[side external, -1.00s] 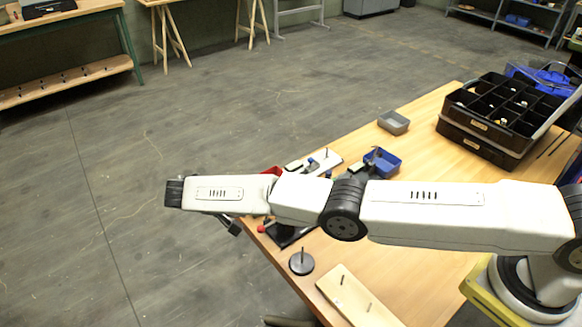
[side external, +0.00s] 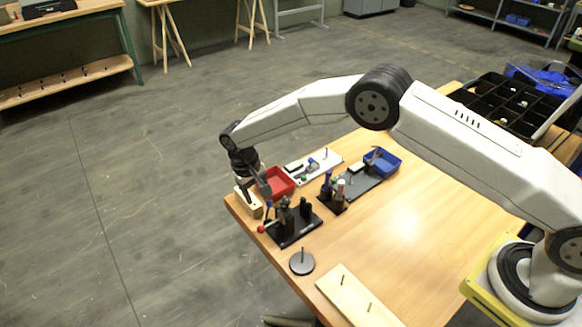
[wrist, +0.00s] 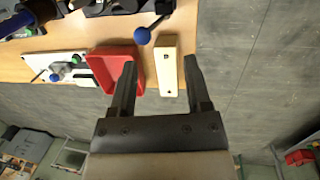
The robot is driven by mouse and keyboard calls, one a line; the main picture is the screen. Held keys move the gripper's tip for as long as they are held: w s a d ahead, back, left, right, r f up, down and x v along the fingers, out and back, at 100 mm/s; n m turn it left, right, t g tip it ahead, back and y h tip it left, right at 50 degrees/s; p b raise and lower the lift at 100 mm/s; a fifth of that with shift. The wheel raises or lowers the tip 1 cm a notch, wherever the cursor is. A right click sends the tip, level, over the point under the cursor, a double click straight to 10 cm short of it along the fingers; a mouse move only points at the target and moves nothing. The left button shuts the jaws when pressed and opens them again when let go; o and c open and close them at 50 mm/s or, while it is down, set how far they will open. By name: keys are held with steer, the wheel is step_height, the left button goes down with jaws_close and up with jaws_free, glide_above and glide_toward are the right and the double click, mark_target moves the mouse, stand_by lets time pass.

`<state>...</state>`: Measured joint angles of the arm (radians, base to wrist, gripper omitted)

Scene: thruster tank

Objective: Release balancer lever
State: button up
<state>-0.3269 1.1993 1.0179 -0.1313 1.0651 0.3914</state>
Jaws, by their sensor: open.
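A dark fixture on a black base plate (side external: 295,228) stands near the table's left corner. A rod with a red ball (side external: 262,229) sticks out from it, and a blue knob (side external: 268,205) shows beside its posts. In the wrist view a lever with a blue ball (wrist: 142,36) reaches out from a dark fixture at the top. I cannot tell which part is the balancer lever. My gripper (side external: 257,190) points down near the corner. In the wrist view its jaws (wrist: 160,62) are open, with a pale wooden block (wrist: 168,72) showing between them; no contact is visible.
A red bin (side external: 277,182) is right beside my gripper. A white plate (side external: 325,163), a blue bin (side external: 383,162), a grey disc with a pin (side external: 302,263) and a wooden pegboard (side external: 352,297) lie around. The right table middle is clear.

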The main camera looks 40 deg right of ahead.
mark_target(270, 202)
steer(key=shift+s+d+r+m+t+y, duration=0.2)
steer(key=shift+s+d+r+m+y, duration=0.15)
steer(key=shift+d+r+y, duration=0.15)
steer(key=shift+s+d+r+m+t+y, duration=0.25)
steer(key=shift+d+r+m+y, duration=0.15)
steer(key=shift+d, duration=0.2)
steer(key=shift+s+d+r+m+t+y, duration=0.15)
steer(key=shift+s+d+r+m+y, duration=0.2)
steer(key=shift+d+y, duration=0.2)
steer(key=shift+f, duration=0.15)
steer(key=shift+w+a+f, duration=0.1)
steer(key=shift+a+f, duration=0.1)
steer(key=shift+f, duration=1.7)
steer(key=shift+w+a+f, duration=0.1)
steer(key=shift+a+f, duration=0.05)
steer(key=shift+f, duration=1.7)
jaws_close()
